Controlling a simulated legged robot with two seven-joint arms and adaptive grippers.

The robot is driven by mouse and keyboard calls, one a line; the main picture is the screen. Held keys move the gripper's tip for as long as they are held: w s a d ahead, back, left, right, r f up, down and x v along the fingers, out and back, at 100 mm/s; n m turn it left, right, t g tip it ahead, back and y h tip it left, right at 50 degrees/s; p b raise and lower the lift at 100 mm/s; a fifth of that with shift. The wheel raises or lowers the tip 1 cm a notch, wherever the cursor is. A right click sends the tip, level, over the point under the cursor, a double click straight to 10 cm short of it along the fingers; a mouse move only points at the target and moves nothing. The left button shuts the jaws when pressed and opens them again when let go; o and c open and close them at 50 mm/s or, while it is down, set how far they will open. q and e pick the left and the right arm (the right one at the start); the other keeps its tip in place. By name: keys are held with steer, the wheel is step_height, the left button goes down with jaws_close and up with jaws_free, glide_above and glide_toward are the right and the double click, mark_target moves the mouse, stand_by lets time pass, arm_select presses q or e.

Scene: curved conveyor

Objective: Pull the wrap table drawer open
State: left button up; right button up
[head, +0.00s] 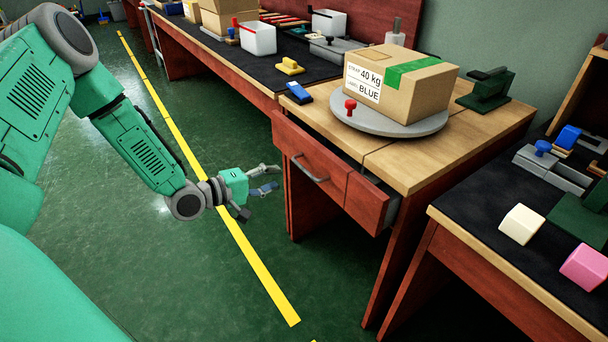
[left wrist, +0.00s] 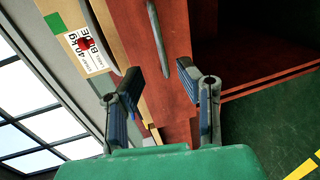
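The wrap table (head: 430,165) has a red-brown drawer (head: 345,188) under its wooden top, with a grey bar handle (head: 308,169) on its front. The drawer front stands a little out from the table, and a grey side shows at its right end. My left gripper (head: 272,179) is left of the drawer, apart from the handle, with its fingers spread and nothing between them. In the left wrist view, the open fingers (left wrist: 170,88) point toward the drawer front (left wrist: 190,30), and the handle (left wrist: 158,38) lies beyond them. My right gripper is not in view.
A box (head: 405,85) labelled 40 kg BLUE sits on a round grey turntable (head: 390,122) on the wrap table. A blue item (head: 299,92) and a green tool (head: 486,90) lie nearby. Another table (head: 480,235) stands at the right. The green floor (head: 190,285) before the drawer is clear.

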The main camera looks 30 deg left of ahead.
mark_target(305, 169)
arm_select(q)
steer(key=b+x, duration=0.3)
steer(key=x, duration=0.7)
steer(key=shift+w+f, duration=0.1)
steer(key=shift+w, duration=0.15)
jaws_close()
